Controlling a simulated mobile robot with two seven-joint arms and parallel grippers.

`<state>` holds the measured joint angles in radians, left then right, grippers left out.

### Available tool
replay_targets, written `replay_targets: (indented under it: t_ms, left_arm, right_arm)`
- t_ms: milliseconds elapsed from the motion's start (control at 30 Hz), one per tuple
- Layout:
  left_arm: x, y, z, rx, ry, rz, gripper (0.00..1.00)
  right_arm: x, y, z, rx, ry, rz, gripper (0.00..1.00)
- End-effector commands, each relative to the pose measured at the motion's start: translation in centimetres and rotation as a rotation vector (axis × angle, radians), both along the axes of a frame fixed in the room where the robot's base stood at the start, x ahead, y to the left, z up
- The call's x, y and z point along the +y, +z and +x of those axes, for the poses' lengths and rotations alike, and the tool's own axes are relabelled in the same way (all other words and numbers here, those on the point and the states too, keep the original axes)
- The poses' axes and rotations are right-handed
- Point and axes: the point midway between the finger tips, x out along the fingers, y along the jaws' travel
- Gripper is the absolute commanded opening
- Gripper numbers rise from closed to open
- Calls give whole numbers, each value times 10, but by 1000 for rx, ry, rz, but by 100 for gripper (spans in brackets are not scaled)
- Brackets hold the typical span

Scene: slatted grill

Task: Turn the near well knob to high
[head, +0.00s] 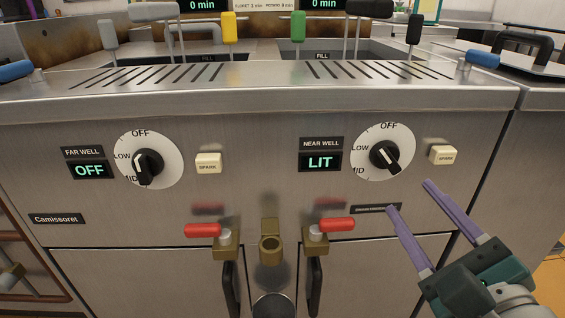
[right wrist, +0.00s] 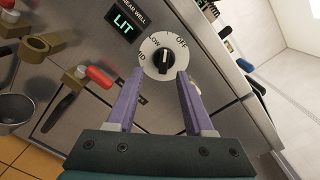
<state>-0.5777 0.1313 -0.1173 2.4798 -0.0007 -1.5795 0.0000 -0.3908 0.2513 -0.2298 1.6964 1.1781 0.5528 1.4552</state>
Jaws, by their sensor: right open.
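The near well knob (head: 386,156) is black on a white round dial (head: 399,133) marked OFF, LOW and MID. The NEAR WELL display (head: 320,162) reads LIT. My right gripper (head: 410,196) is open and empty, below and in front of the knob, with its two purple fingers apart. In the right wrist view the knob (right wrist: 163,60) shows just beyond the gap between the fingertips (right wrist: 160,76). I see no contact. My left gripper is not in view.
The far well knob (head: 148,163) is at left, with its display (head: 90,170) reading OFF. A cream button (head: 443,155) sits right of the near dial. Red valve handles (head: 337,225) and a brass spout (head: 270,245) stick out below. The slatted ledge (head: 270,94) overhangs above.

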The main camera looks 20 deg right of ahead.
Motion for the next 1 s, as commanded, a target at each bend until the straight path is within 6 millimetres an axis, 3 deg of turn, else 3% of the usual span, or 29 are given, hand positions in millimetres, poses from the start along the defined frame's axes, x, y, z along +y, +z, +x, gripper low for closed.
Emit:
replay_targets:
  t_ms: [167, 600, 1000]
  left_arm:
    - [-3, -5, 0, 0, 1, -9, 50]
    - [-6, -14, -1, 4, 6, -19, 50]
    - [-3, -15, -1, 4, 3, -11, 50]
  right_arm:
    - [-11, -5, 9, -15, -40, 34, 52]
    - [-28, -5, 83, -14, -35, 31, 52]
    - [-31, -4, 95, -11, -34, 30, 52]
